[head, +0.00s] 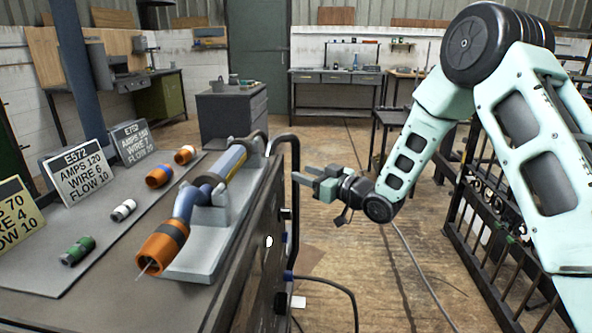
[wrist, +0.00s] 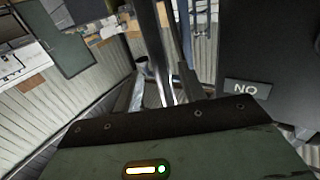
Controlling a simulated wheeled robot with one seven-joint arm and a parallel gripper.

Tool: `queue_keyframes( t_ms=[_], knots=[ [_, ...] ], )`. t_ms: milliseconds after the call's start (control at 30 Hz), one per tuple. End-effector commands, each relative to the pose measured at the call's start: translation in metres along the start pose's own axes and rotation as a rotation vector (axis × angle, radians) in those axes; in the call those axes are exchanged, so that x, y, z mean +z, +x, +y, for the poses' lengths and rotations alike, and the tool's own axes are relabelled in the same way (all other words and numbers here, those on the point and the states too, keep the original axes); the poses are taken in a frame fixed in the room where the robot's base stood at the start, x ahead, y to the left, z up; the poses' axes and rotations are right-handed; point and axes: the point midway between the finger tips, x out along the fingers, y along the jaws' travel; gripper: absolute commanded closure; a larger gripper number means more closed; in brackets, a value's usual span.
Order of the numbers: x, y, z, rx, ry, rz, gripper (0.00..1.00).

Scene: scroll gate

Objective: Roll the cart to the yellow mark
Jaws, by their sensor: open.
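The cart (head: 245,290) stands at the lower left of the head view, with a grey top and a dark side panel. A black bar handle (head: 296,215) rises along its right side. My gripper (head: 303,183) is open and empty, pointing left, with its fingertips close to the upper part of this handle. I cannot tell whether they touch it. In the wrist view, an upright metal bar (wrist: 161,50) shows ahead, near a dark panel (wrist: 265,45) with a "NO" label. I see no yellow mark on the floor in either view.
A welding torch (head: 185,205) lies in a grey cradle on the cart top, near several small cylinders and setting signs (head: 82,175). A black iron gate (head: 490,225) stands at right. A cable (head: 420,270) crosses the wooden floor, which is otherwise mostly open between cart and gate.

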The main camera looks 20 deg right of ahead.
Motion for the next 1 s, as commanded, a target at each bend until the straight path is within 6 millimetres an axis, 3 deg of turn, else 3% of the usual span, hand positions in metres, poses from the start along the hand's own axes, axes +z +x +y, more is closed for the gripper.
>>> queue_keyframes(
  t_ms=[233,633,767,800,1000],
  knots=[
    [0.0,0.033,-0.001,-0.002,0.001,0.001,0.59],
    [0.0,0.04,0.0,0.0,0.001,0.0,0.59],
    [0.0,0.039,0.0,0.0,0.001,0.0,0.95],
    [0.0,0.039,0.0,0.0,0.001,0.0,1.0],
    [0.0,0.041,-0.002,-0.001,0.001,0.0,1.0]
  ],
)
